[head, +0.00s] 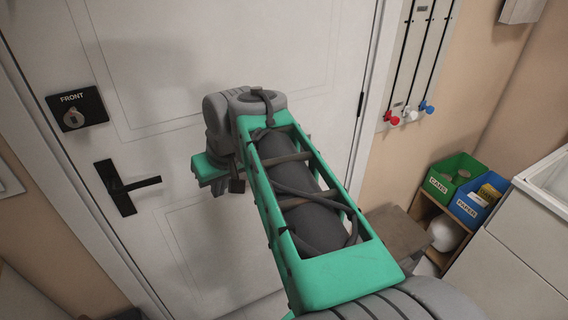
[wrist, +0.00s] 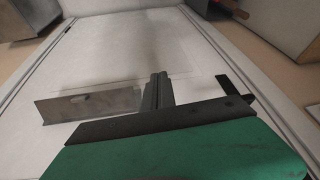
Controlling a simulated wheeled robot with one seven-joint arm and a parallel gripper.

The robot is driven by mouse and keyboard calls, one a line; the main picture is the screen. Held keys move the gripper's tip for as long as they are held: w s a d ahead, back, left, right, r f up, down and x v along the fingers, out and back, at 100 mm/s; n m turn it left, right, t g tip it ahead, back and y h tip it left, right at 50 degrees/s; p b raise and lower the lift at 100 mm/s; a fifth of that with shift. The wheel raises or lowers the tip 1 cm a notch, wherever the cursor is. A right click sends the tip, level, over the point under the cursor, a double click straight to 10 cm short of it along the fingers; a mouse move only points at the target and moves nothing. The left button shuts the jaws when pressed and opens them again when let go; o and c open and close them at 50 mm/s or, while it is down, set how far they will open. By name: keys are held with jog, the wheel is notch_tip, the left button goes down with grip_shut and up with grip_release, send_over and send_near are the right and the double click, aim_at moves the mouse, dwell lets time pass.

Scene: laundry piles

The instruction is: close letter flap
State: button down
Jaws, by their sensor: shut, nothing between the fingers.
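The letter flap (wrist: 92,106) is a grey metal plate on the white door (wrist: 110,55), left of my fingers in the wrist view. It appears to stand out from the door face, with a notch or opening along its upper edge. My gripper (wrist: 157,90) is shut and empty, with its dark fingers pointing at the door just right of the flap. A small gap shows between the fingers and the flap in this view; their depth apart is hard to tell. In the head view my arm hides the flap, and the fingertips do not show clearly.
A black door handle (head: 130,187) and a lock plate marked FRONT (head: 77,109) are left of my arm. A green CANS bin (head: 445,184) and a blue PAPER bin (head: 470,208) stand on a wooden shelf at right. Red and blue knobs (head: 410,116) hang on the wall.

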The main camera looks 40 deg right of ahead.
jog(key=s+d+r+m+h+b, duration=0.1)
jog(key=d+r, duration=0.2)
jog(key=d, duration=0.7)
jog(key=s+d+r+m+h+b, duration=0.1)
jog(key=s+d+r, duration=0.15)
jog(key=d, duration=0.75)
jog(key=w+b+x, duration=0.1)
jog(key=b+x, duration=0.1)
jog(key=x, duration=1.1)
jog(key=shift+w+a+r+t, duration=0.25)
jog(key=shift+w+a+t, duration=0.05)
jog(key=shift+w+t, duration=0.1)
jog(key=shift+f, duration=0.1)
